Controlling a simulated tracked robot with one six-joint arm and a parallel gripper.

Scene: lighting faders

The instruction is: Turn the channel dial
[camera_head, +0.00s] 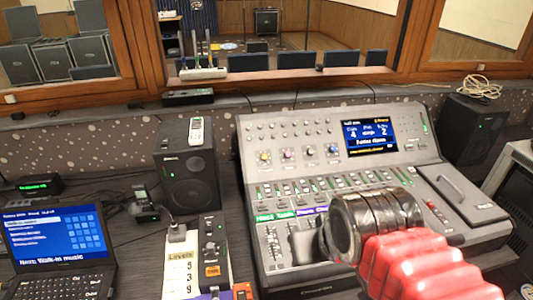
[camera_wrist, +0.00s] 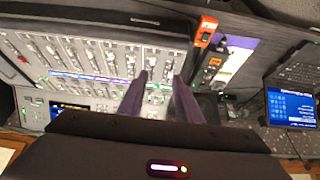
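A grey lighting console (camera_head: 462,226) fills the middle of the head view, with rows of faders. A row of round knobs with coloured caps, one of them yellow (camera_head: 264,156), sits on its upper panel left of a lit blue screen (camera_head: 370,134). I cannot tell which knob is the channel dial. My gripper (camera_head: 303,246) is low over the console's front left-centre, below the knobs. In the wrist view my gripper (camera_wrist: 160,77) shows two dark fingers apart with nothing between them, above the faders (camera_wrist: 95,62). My gripper's body hides part of the console there.
A black speaker (camera_head: 190,180) with a white remote (camera_head: 196,131) on top stands left of the console. A laptop (camera_head: 57,240) is at far left. A small device with an orange label (camera_head: 212,271) lies beside the console. Another speaker (camera_head: 470,130) stands at right.

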